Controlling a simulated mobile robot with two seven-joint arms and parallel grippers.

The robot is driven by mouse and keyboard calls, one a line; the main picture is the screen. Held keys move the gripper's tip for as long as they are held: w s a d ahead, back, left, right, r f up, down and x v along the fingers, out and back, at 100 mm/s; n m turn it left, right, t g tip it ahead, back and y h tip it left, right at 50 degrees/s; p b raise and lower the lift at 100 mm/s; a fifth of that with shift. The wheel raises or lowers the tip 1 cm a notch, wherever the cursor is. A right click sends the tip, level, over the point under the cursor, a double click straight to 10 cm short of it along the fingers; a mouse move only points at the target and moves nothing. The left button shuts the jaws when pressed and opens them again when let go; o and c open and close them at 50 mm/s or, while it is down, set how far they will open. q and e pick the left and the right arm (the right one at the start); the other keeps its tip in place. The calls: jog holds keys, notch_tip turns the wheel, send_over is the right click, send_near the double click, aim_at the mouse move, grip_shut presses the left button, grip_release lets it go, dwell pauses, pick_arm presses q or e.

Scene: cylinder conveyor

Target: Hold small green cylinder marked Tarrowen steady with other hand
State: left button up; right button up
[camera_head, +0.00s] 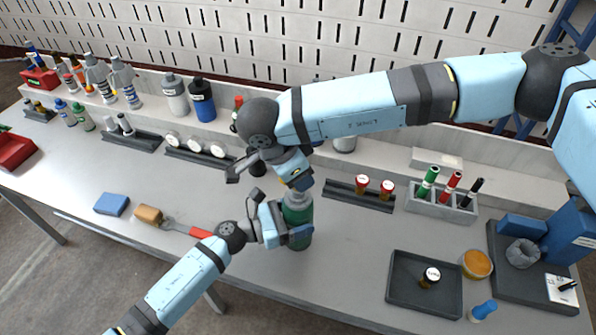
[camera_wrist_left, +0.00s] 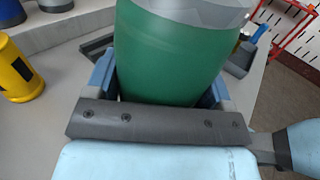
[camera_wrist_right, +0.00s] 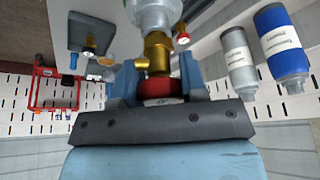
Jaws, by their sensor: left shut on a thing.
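A green cylinder (camera_head: 298,215) stands upright on the bench near the front edge; no name on it can be read. My left gripper (camera_head: 291,234) is shut on its body from the left. In the left wrist view the green body (camera_wrist_left: 170,55) fills the space between the fingers. My right gripper (camera_head: 300,181) is above the cylinder's top and hides the valve in the head view. In the right wrist view a brass valve (camera_wrist_right: 157,52) with a red knob (camera_wrist_right: 160,88) lies between the right fingers; whether they grip it is unclear.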

jog(key=shift+c, duration=0.4)
jog(key=m+g, duration=0.1)
jog(key=m, duration=0.2)
jog(key=m+g, duration=0.1)
jog(key=m, duration=0.2)
jog(key=shift+h, duration=0.3)
jog(key=m+g, duration=0.1)
jog(key=m, duration=0.2)
jog(key=m+g, duration=0.1)
jog(key=m, duration=0.2)
jog(key=shift+g+y, duration=0.4)
jog(key=m, duration=0.3)
jog(key=m+g+y, duration=0.1)
jog(key=m, duration=0.2)
jog(key=shift+y, duration=0.3)
